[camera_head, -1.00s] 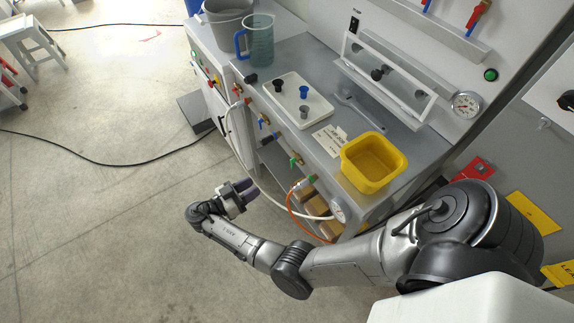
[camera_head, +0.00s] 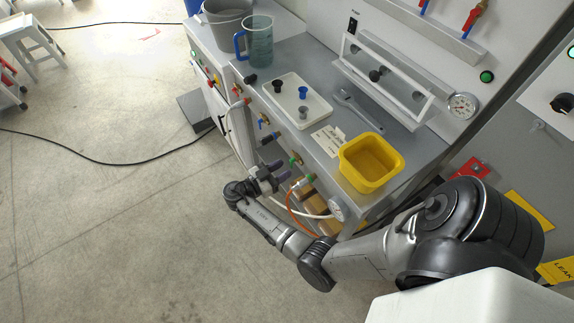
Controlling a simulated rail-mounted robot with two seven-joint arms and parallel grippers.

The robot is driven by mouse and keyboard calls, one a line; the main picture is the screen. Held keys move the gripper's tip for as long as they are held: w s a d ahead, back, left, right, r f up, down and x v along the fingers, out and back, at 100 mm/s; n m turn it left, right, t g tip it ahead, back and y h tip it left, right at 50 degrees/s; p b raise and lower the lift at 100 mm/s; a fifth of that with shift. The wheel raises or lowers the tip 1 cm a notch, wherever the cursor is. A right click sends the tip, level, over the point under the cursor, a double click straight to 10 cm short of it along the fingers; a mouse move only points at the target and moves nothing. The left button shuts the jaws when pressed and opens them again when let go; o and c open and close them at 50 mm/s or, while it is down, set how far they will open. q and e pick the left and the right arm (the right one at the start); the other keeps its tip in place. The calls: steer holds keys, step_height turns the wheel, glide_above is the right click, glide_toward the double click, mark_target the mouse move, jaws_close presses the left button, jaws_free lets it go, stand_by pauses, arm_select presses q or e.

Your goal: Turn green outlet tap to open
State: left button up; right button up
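A green tap (camera_head: 295,160) sits on the front face of the bench, below the worktop edge. A second small green part (camera_head: 311,177) shows lower right of it, near the orange hose; I cannot tell which is the outlet tap, nor how either handle is set. My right gripper (camera_head: 280,171) is just left of the green taps, in front of the bench. Its two purple-grey fingers point toward the bench with a gap between them, and nothing shows between them. It appears apart from the taps. My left gripper is out of view.
An orange hose (camera_head: 296,212) and white hose hang near my gripper. A yellow tub (camera_head: 348,172) and white tray (camera_head: 283,91) stand on the worktop.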

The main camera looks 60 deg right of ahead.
steer(key=shift+x, duration=1.2)
steer(key=shift+c, duration=0.3)
jaws_close()
